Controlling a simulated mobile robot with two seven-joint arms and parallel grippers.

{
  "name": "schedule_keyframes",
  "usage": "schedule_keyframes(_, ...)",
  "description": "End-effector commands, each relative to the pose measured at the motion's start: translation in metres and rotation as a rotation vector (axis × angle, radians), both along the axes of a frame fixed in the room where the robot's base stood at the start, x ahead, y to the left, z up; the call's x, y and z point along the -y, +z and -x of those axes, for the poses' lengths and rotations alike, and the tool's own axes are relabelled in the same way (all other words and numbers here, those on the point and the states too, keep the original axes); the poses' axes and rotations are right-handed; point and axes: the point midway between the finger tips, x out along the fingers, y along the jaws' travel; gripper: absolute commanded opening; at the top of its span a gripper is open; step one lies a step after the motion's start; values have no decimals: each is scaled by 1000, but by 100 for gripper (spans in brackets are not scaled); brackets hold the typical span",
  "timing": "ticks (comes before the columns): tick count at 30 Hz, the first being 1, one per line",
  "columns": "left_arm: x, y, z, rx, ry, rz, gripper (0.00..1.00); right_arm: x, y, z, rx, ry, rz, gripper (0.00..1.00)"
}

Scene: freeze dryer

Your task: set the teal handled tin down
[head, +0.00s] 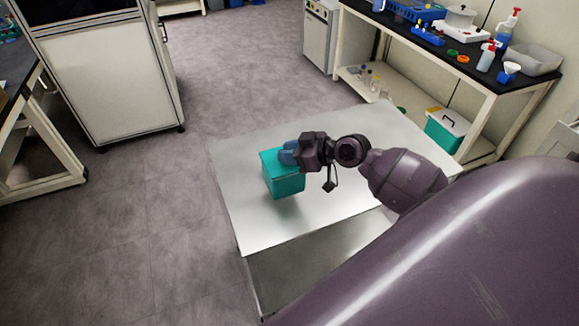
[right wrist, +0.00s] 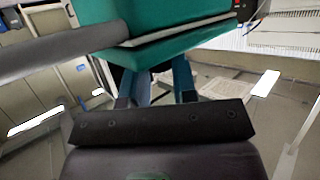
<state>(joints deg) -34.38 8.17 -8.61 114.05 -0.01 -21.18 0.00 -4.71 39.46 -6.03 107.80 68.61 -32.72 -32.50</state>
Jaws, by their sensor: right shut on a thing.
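The teal tin (head: 284,182) is a box at the left part of a low metal table (head: 240,215). My right gripper (head: 288,153) reaches it from the right, its blue fingers at the tin's top, shut on it. The fingers and wrist hide part of the top, and the handle is not clear. A shadow lies by the tin's lower edge; I cannot tell whether its base touches the table. In the right wrist view the tin (right wrist: 160,42) fills the top, just beyond the blue fingers (right wrist: 158,85). My left gripper is not in view.
The table is otherwise bare around the tin. A dark-topped bench (head: 475,62) at the right back holds bottles, trays and a funnel. Another teal box (head: 446,133) with a pale lid stands on its lower shelf. A large white cabinet (head: 105,85) stands at the left.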

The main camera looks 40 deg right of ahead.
Motion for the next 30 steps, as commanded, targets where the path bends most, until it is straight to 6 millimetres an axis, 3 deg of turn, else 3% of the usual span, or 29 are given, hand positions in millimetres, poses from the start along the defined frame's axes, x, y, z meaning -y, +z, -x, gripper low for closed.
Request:
schedule_keyframes(15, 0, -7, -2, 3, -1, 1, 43, 0, -49, -1, 3, -1, -1, 0)
schedule_keyframes(28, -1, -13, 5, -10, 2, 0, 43, 0, -53, -1, 3, -1, 0, 0)
schedule_keyframes(29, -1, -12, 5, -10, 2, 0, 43, 0, -54, 0, 1, 0, 0, 31)
schedule_keyframes(30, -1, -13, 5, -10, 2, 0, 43, 0, -53, 0, 1, 0, 0, 37)
